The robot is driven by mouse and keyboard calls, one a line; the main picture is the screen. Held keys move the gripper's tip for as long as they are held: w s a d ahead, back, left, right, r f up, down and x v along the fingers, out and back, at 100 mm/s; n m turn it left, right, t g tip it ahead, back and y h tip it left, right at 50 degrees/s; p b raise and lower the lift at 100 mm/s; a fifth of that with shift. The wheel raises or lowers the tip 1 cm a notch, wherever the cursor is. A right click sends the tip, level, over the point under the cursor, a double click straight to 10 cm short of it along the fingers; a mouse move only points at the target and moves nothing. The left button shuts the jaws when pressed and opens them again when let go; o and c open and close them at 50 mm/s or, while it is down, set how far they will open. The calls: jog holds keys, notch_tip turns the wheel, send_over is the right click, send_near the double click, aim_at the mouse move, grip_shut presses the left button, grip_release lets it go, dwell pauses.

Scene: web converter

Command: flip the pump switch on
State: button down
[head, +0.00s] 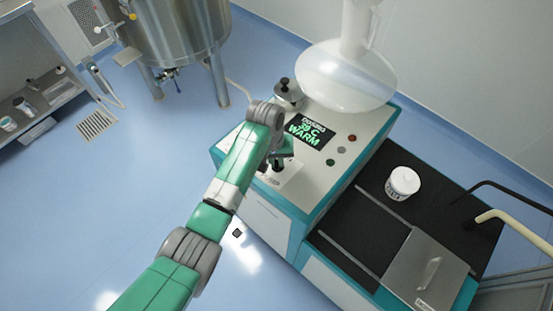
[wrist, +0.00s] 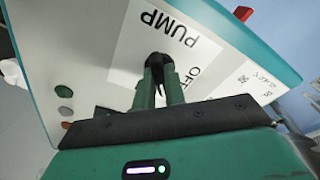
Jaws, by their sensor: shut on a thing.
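The pump switch (wrist: 157,62) shows in the wrist view as a dark lever on a white label (wrist: 130,55) reading "PUMP", with part of "OFF" beside the fingers. My gripper (wrist: 160,82) has its green fingers closed around the lever, hiding much of it and its base. I cannot tell the lever's exact tilt. In the head view my gripper (head: 279,160) is at the front left of the control panel's top (head: 318,170), over the white label. The switch is mostly hidden there by the gripper and arm.
A display (head: 310,131) reads "WARM", with red (head: 352,138), grey and green buttons beside it. A clear vessel (head: 345,75) stands behind. A white jar (head: 402,183) sits on the black deck at right.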

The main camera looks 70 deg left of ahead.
jog(key=shift+r, duration=0.1)
jog(key=m+p, duration=0.2)
jog(key=m, duration=0.1)
jog(key=shift+m+p, duration=0.35)
jog(key=shift+m, duration=0.05)
jog(key=shift+m+t+p, duration=0.4)
jog(key=shift+m+p, duration=0.1)
jog(key=shift+m, duration=1.5)
jog(key=shift+h, duration=0.3)
jog(key=c, duration=1.5)
grip_release()
jog(key=shift+o, duration=0.2)
jog(key=p+v, duration=0.1)
jog(key=v, duration=0.6)
jog(key=shift+r, duration=0.3)
